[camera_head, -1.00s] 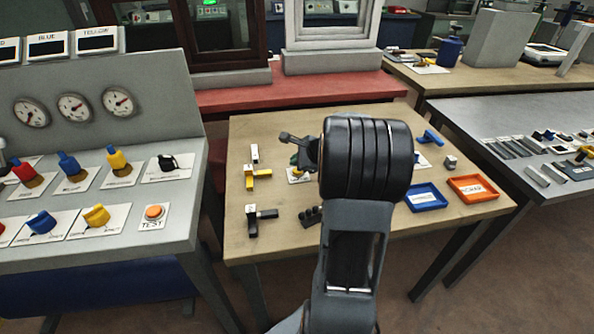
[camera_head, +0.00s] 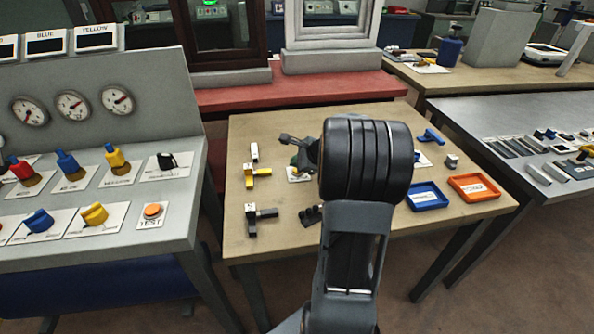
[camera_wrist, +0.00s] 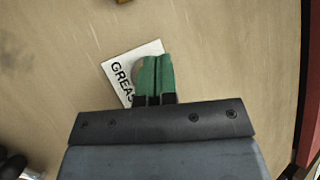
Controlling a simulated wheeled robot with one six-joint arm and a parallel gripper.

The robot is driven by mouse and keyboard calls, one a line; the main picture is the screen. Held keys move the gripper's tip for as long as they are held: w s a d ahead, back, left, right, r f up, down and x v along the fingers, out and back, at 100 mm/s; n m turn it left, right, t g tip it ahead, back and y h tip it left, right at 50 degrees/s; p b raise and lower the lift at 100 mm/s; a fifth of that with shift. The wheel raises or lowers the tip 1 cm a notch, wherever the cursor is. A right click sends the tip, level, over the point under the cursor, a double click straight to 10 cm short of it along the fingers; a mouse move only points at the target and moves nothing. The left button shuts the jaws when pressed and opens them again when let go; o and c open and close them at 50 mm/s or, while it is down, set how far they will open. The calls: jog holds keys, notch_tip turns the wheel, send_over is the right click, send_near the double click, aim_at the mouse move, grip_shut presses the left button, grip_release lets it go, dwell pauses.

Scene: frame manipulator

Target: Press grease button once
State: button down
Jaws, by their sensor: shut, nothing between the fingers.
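The white grease label (camera_wrist: 119,72) lies on the wooden table under my gripper in the wrist view; its visible letters read "GREAS". A greyish round edge beside the green fingers looks like part of the grease button (camera_wrist: 138,72); the rest is hidden behind them. My gripper (camera_wrist: 158,58) has its two green fingers together, with nothing between them, over the label. I cannot tell whether the fingertips touch the button. In the head view, my gripper (camera_head: 295,160) is mostly hidden behind my dark wrist, and a bit of the label (camera_head: 297,177) shows below it.
On the table (camera_head: 300,245), a yellow part (camera_head: 257,172) and a black part (camera_head: 260,216) lie to the left. A blue tray (camera_head: 427,196) and an orange tray (camera_head: 474,187) lie to the right. A grey control console (camera_head: 110,240) with knobs and an orange test button (camera_head: 152,210) stands left.

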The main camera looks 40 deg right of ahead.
jog(key=shift+f+b, duration=0.45)
dwell(0.6)
jog(key=shift+r, duration=0.15)
dwell(0.3)
jog(key=shift+r+p, duration=0.7)
jog(key=shift+p, duration=0.05)
jog(key=shift+r, duration=0.1)
notch_tip(320, 180, up, 5)
jog(key=p, duration=0.4)
dwell(0.8)
